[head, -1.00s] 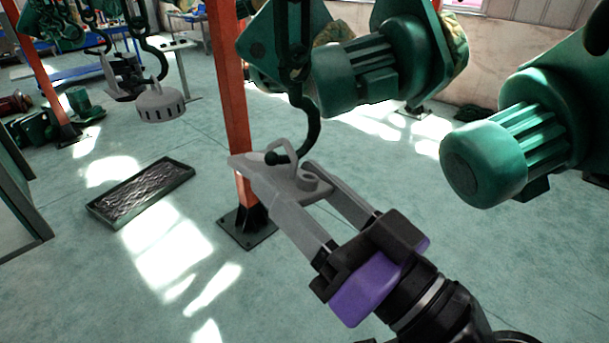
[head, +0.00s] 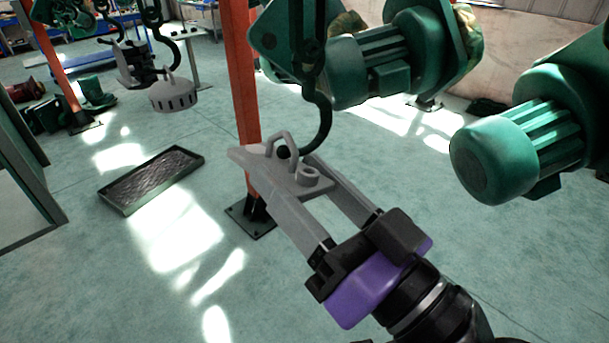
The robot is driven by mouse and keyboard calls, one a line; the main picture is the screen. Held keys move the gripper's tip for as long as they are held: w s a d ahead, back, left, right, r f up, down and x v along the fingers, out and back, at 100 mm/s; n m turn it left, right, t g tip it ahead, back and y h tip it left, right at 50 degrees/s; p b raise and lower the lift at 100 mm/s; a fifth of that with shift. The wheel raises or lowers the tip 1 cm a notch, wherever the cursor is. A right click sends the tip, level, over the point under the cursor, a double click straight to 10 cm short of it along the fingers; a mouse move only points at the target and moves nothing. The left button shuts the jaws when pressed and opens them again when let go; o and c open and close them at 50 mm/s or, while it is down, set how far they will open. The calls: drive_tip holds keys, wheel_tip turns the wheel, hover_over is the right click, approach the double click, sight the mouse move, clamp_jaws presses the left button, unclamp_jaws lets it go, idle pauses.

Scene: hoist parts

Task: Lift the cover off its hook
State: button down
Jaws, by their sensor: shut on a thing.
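The cover (head: 262,163) is a flat grey plate with an upright loop handle (head: 291,138) and a small ring (head: 309,175) on top. My gripper (head: 296,182) is shut on the cover, one finger along each side. The dark hook (head: 323,118) hangs from above just right of the loop. Its ball tip (head: 283,152) shows within the loop's opening, low and close to the plate. I cannot tell whether the hook touches the loop. The cover is held clear of the floor, and its underside is hidden.
An orange post (head: 243,80) stands close behind the cover. Green motors hang behind the hook (head: 375,65) and at right (head: 510,150). A slotted grey part (head: 174,95) hangs from another hook at left. A dark tray (head: 150,180) lies on the floor. The floor in front is open.

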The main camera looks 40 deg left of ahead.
drive_tip(key=shift+s, duration=0.15)
drive_tip(key=shift+s+r+n, duration=0.3)
drive_tip(key=shift+s+n, duration=0.1)
drive_tip(key=shift+s, duration=0.5)
drive_tip(key=s+a+f+p, duration=0.1)
drive_tip(key=s+f+p, duration=0.1)
drive_tip(key=s, duration=0.9)
idle(0.4)
drive_tip(key=shift+w, duration=0.1)
idle(0.4)
